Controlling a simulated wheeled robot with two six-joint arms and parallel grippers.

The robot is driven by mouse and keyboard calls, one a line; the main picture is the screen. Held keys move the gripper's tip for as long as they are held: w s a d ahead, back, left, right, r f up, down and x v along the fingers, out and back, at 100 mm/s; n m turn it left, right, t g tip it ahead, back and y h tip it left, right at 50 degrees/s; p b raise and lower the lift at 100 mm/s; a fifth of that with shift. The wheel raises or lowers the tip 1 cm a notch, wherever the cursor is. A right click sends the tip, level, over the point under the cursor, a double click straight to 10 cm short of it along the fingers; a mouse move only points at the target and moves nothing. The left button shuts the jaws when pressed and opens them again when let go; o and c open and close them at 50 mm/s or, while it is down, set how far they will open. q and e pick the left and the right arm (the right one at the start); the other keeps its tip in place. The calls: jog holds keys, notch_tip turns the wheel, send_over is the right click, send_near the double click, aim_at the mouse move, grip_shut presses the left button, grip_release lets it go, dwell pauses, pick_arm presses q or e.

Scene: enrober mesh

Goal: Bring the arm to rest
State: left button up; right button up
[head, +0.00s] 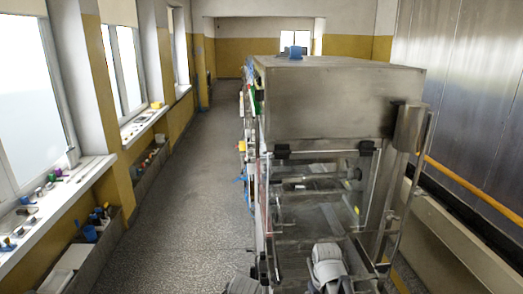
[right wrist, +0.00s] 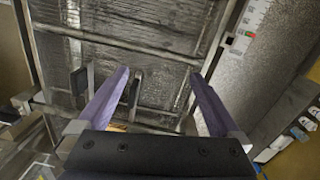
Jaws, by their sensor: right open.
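My right gripper (right wrist: 160,73) shows in the right wrist view with its two purple fingers spread apart and nothing between them. Beyond the fingers is the metal frame and mesh (right wrist: 130,50) of a machine. I cannot tell the exact gap between the fingertips and the frame. In the head view, grey parts of my own arms show at the bottom edge, in front of the machine. I cannot make out either gripper there, and my left gripper is not seen.
The large steel enrober (head: 340,105) stands at centre right, with its open framed end and clear panels facing me. An aisle (head: 195,185) on the left is clear. Window sills (head: 50,205) with small items line the left wall. A yellow rail (head: 470,195) runs at the right.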

jog(key=shift+n+h, duration=0.3)
jog(key=shift+n, duration=0.3)
jog(key=s+a+f+b, duration=0.1)
jog(key=s+a+f, duration=0.1)
jog(key=s+a, duration=0.1)
jog(key=s+a+f+b, duration=0.2)
jog(key=s+a, duration=0.2)
jog(key=a, duration=0.1)
jog(key=s+a+f+b, duration=0.2)
jog(key=s+a, duration=0.1)
jog(key=shift+s+a+f, duration=0.25)
jog(key=shift+s+a, duration=0.05)
jog(key=shift+a, duration=0.1)
